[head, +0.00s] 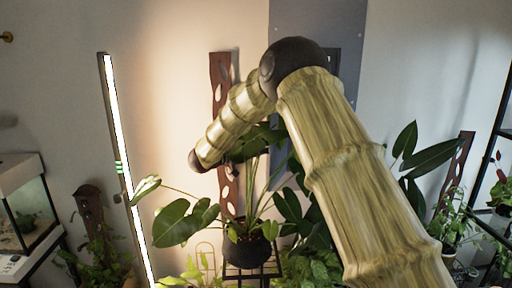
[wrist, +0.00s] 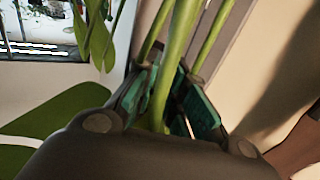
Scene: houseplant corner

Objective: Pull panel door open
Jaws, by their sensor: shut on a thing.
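A flat blue-grey panel (head: 318,22) with small dots along its edge stands against the wall at the top of the head view. My arm covers its lower part, and no handle shows clearly. My gripper (wrist: 165,95) shows in the wrist view with dark fingers and teal pads. A thick green plant stem (wrist: 183,35) runs down between the pads, and the gripper appears shut on it. Thinner stems pass beside the fingers. In the head view my gripper is hard to make out among the leaves below the panel.
A potted plant (head: 248,250) with broad leaves stands on a dark stand below my arm. A lit tube lamp (head: 118,150) leans at the left. A terrarium (head: 25,210) is at far left. A dark shelf rack (head: 490,150) and more plants crowd the right.

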